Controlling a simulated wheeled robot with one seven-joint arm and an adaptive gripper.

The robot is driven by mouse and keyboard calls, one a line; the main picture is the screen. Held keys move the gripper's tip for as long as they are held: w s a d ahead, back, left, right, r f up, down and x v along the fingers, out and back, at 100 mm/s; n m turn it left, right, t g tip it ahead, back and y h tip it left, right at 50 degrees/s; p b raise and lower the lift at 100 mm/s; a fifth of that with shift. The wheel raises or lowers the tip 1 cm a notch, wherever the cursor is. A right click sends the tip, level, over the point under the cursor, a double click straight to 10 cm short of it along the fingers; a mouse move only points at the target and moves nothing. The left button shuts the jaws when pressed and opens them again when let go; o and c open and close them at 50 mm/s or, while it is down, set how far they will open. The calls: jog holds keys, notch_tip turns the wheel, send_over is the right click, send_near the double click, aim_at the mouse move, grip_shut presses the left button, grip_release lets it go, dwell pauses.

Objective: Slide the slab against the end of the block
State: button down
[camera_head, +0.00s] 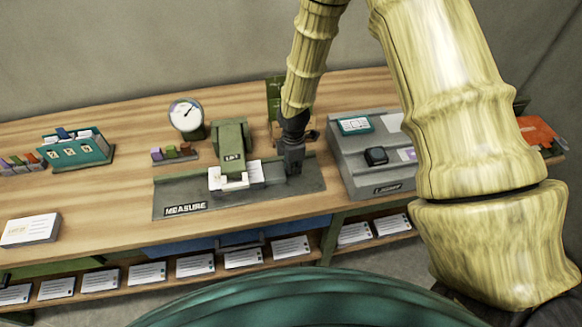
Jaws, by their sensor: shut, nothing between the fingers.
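On the grey MEASURE plate (178,188) stands an upright green block-like piece (230,140) with a small label. At its foot are a white notched piece (228,182) and a low grey piece with pale paper-like tops (250,176). I cannot tell for sure which of these is the slab and which the block. My gripper (292,172) is shut and empty, pointing down over the right part of the plate. It is just right of the low grey piece; whether they touch is unclear.
A grey console (372,160) stands close on the right. A round gauge (186,115), coloured pieces (174,154) and a teal card box (77,152) stand to the left. A white stack (30,230) lies at front left. Bare wood lies between stack and plate.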

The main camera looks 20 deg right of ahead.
jog(key=shift+a+r, duration=0.1)
notch_tip(320, 180, up, 10)
jog(key=p, duration=0.7)
jog(key=shift+f, duration=0.2)
